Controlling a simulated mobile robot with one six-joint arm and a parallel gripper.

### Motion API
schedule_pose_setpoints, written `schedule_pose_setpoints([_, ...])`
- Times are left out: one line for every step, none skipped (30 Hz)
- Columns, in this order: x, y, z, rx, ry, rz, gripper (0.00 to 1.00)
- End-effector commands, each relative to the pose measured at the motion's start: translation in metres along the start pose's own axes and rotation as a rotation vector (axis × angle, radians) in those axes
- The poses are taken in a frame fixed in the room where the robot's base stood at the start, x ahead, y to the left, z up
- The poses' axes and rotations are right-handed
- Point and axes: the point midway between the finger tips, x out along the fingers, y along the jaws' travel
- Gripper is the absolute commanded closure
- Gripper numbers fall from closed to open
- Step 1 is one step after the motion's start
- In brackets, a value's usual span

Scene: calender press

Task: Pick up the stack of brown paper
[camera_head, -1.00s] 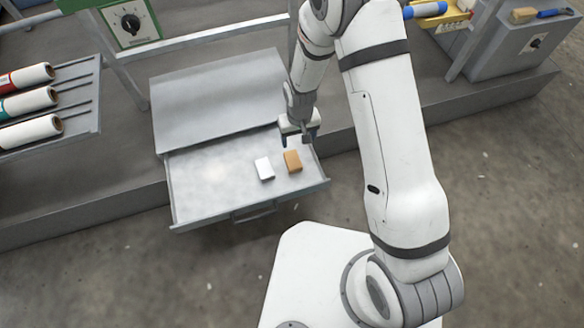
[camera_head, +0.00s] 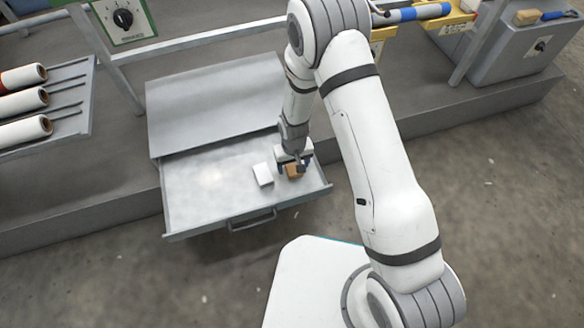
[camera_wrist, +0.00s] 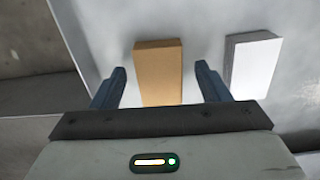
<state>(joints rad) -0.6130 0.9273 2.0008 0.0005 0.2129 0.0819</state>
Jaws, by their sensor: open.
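The stack of brown paper (camera_head: 293,172) lies in the open drawer, toward its right side. My gripper (camera_head: 292,165) is low over it and partly hides it in the head view. In the wrist view the brown stack (camera_wrist: 158,72) shows between the two dark fingers of my open gripper (camera_wrist: 162,85). There is a gap on each side, and the fingers do not visibly touch it. How deep the fingertips reach beside the stack is hard to tell.
A white paper stack (camera_head: 263,174) lies just left of the brown one, and in the wrist view the white stack (camera_wrist: 253,65) is close to the right finger. The drawer (camera_head: 205,200) has raised walls and a front handle (camera_head: 252,219). Its left part is clear.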

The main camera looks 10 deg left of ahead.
Motion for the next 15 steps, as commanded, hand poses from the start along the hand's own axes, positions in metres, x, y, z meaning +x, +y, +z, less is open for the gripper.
schedule_pose_setpoints([-0.0007,-0.0001,-0.0001,0.000,0.000,0.000,0.31])
schedule_pose_setpoints([-0.0007,-0.0001,0.0000,0.000,0.000,0.000,0.32])
schedule_pose_setpoints([-0.0007,-0.0001,0.0000,0.000,0.000,0.000,0.35])
schedule_pose_setpoints([-0.0007,-0.0001,0.0000,0.000,0.000,0.000,0.37])
schedule_pose_setpoints([-0.0007,-0.0002,0.0000,0.000,0.000,0.000,0.40])
schedule_pose_setpoints([-0.0007,-0.0002,0.0000,0.000,0.000,0.000,0.43])
schedule_pose_setpoints([-0.0008,-0.0002,0.0000,0.000,0.000,0.000,0.46])
schedule_pose_setpoints([-0.0008,-0.0002,0.0000,0.000,0.000,0.000,0.48])
schedule_pose_setpoints([-0.0008,-0.0002,0.0000,0.000,0.000,0.000,0.51])
schedule_pose_setpoints([-0.0008,-0.0003,0.0000,0.000,0.000,0.000,0.54])
schedule_pose_setpoints([-0.0008,-0.0003,0.0000,-0.001,0.000,0.000,0.56])
schedule_pose_setpoints([-0.0008,-0.0003,0.0000,-0.001,0.000,0.000,0.60])
schedule_pose_setpoints([-0.0008,-0.0004,0.0000,-0.001,0.000,0.000,0.62])
schedule_pose_setpoints([-0.0008,-0.0004,0.0000,-0.001,0.000,0.000,0.64])
schedule_pose_setpoints([-0.0008,-0.0004,0.0000,-0.001,0.000,0.000,0.68])
